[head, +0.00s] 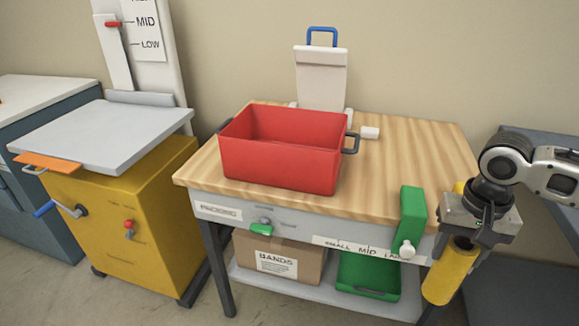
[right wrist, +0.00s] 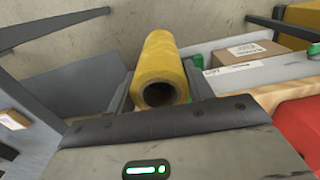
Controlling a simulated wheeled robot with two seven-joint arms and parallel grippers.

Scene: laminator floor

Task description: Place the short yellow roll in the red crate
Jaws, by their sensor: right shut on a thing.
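The short yellow roll (head: 450,272) hangs upright in my right gripper (head: 466,238), off the right front corner of the wooden table. In the right wrist view the yellow roll (right wrist: 160,72) sits between the two fingers (right wrist: 158,95), its hollow end facing the camera. The red crate (head: 280,165) stands on the table to the left of my right gripper. Its inner floor is mostly hidden by the front wall. The red crate also shows at the right edge of the right wrist view (right wrist: 300,125). My left gripper is in neither view.
The wooden table (head: 410,160) has bare top right of the crate. A green lever (head: 413,218) rises at its front right edge. A white board with a blue handle (head: 321,75) stands behind the crate. A cardboard box (head: 278,258) and green tray (head: 366,277) lie on the lower shelf.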

